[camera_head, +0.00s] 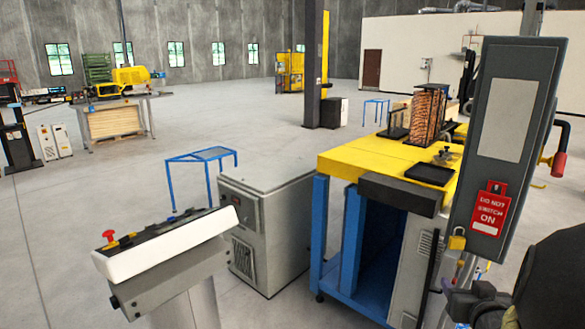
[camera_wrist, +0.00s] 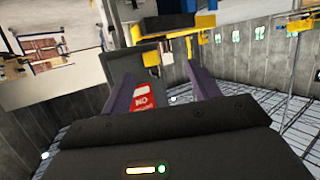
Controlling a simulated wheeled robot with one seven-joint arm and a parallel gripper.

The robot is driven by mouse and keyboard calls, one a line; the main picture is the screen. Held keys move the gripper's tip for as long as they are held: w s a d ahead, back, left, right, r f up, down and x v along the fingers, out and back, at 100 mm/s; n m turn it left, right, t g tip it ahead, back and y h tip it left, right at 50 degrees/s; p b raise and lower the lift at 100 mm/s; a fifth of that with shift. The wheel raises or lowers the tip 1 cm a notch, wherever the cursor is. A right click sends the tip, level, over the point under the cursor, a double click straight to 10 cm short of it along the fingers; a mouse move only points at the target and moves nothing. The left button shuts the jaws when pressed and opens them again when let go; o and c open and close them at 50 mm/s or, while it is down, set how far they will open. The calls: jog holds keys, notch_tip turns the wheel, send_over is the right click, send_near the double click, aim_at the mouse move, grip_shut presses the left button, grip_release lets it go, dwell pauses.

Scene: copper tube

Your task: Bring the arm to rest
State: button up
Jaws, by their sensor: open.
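My gripper (camera_wrist: 160,74) shows in the wrist view with its two purple-grey fingers spread apart and nothing held between them. Beyond the fingers is a dark grey box (camera_wrist: 123,72) with a red tag (camera_wrist: 143,96) whose lettering is only partly readable. In the camera_head view, a dark part of my arm (camera_head: 553,285) is at the lower right corner, below the grey switch box (camera_head: 515,85).
The tall switch box carries a red "do not switch on" tag (camera_head: 489,208) and a yellow padlock (camera_head: 457,242). A yellow-topped bench (camera_head: 370,155) with a copper coil stack (camera_head: 428,112) stands left of it. A control console (camera_head: 165,245) is at lower left. Open floor lies behind.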

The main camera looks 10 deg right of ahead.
jog(key=w+a+f+n+g+y, duration=0.1)
jog(key=a+f+g, duration=0.25)
jog(key=a, duration=0.35)
jog(key=a+f+n+g+y, duration=0.1)
jog(key=a+f+g+y, duration=0.1)
jog(key=a+f, duration=0.4)
jog(key=s+a+f+n+g+y, duration=0.1)
jog(key=s+a+g, duration=0.1)
jog(key=s+a, duration=0.2)
jog(key=s+a+f+g+y, duration=0.1)
jog(key=s+a+f+g, duration=0.1)
jog(key=a, duration=0.8)
jog(key=shift+s+a+n+g, duration=0.25)
jog(key=shift+s+n+g, duration=0.15)
jog(key=shift+s+g, duration=0.4)
